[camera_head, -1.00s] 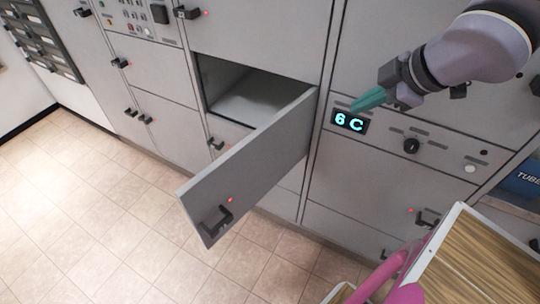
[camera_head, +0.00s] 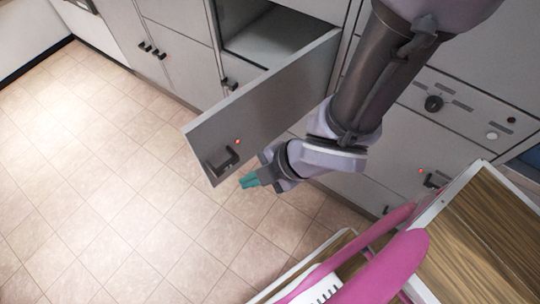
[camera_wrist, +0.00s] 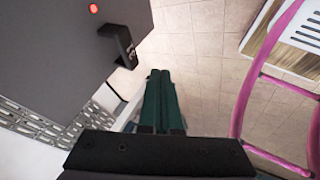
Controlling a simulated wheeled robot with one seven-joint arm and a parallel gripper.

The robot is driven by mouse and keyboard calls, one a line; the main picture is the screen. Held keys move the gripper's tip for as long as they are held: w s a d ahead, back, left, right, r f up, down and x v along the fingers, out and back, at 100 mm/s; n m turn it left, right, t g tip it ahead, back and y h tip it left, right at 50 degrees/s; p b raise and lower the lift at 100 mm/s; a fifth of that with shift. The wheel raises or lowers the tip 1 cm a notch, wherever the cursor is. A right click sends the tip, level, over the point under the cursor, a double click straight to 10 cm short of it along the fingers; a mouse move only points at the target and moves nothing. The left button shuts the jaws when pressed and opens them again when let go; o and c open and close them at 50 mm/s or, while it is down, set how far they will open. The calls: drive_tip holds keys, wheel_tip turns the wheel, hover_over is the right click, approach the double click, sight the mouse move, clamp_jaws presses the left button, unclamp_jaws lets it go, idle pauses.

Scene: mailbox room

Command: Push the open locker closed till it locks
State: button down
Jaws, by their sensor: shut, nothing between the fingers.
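The open locker door (camera_head: 265,108) is a grey panel hinged at its right edge and swung out toward me, with a dark handle (camera_head: 222,162) and a lit red light near its free end. The locker's opening (camera_head: 275,38) shows behind it at the top. My gripper (camera_head: 249,181), with teal fingers, is shut and empty, just right of and a little below the handle end in the head view. In the wrist view the door (camera_wrist: 62,55) and handle (camera_wrist: 120,45) lie up and left of the shut fingers (camera_wrist: 160,98). I see no clear contact with the door.
Closed grey lockers with dark handles (camera_head: 150,47) line the wall. A control panel with a knob (camera_head: 433,103) is to the right. A wood-topped cart (camera_head: 490,245) with pink rails (camera_head: 385,265) stands at lower right. The tiled floor (camera_head: 120,200) at left is clear.

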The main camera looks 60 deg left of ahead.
drive_tip(key=shift+s+a+f, duration=0.2)
drive_tip(key=shift+a, duration=0.6)
drive_tip(key=shift+s+a+f, duration=0.25)
drive_tip(key=shift+a, duration=0.5)
drive_tip(key=shift+s+a+f, duration=0.2)
drive_tip(key=shift+a, duration=0.6)
